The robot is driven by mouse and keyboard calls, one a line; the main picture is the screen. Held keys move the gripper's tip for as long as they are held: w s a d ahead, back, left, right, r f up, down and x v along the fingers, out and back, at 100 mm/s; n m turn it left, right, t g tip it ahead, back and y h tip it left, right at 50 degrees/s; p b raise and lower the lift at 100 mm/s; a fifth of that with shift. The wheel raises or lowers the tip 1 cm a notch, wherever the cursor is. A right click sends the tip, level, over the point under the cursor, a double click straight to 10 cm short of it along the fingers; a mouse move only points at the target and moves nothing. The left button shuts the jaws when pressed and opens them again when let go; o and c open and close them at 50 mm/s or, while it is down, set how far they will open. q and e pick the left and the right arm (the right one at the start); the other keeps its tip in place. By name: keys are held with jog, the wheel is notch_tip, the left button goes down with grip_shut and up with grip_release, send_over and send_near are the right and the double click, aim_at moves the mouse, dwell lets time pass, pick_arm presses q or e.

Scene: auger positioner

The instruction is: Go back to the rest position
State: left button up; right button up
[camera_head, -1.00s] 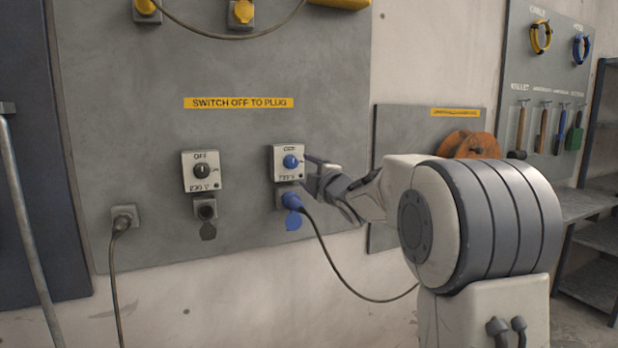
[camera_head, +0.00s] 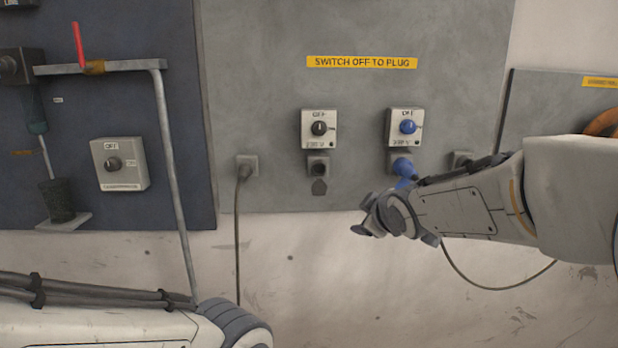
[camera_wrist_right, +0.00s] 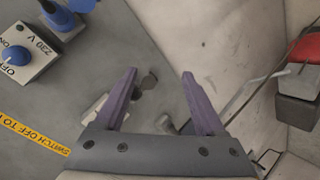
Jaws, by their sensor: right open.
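My right gripper (camera_head: 368,217) is in front of the wall, below the switch panel and below-left of the blue plug. Its two fingers stand apart in the right wrist view (camera_wrist_right: 160,74), with nothing between them. The blue plug (camera_head: 403,168) sits in the socket under the blue-knob switch box (camera_head: 405,127); my right arm covers part of its cable. The switch box also shows in the right wrist view (camera_wrist_right: 26,52), at the left. My left arm (camera_head: 120,328) enters at the bottom left of the head view; its gripper is out of the frame.
A black-knob switch box (camera_head: 319,129) with an empty socket (camera_head: 318,167) is left of the blue one. A grey pipe (camera_head: 172,170) and another switch box (camera_head: 119,164) are at the left. Bare wall (camera_head: 310,260) lies below the panel.

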jog(key=s+a+f+m+g, duration=0.1)
jog(key=s+a+f+g, duration=0.3)
jog(key=s, duration=0.4)
jog(key=s+a+f+m+g, duration=0.1)
jog(key=s+a+f+g, duration=0.1)
jog(key=s+a+f, duration=0.35)
jog(key=s+d+f+m+g, duration=0.1)
jog(key=s+f+g, duration=0.2)
jog(key=s, duration=0.8)
jog(key=s+f+m+g, duration=0.1)
jog(key=s+f+g, duration=0.25)
jog(key=s, duration=0.75)
notch_tip(320, 180, up, 13)
jog(key=p, duration=1.3)
jog(key=shift+d+r, duration=0.15)
jog(key=shift+d, duration=0.05)
jog(key=shift+w+t, duration=0.1)
jog(key=shift+t, duration=0.15)
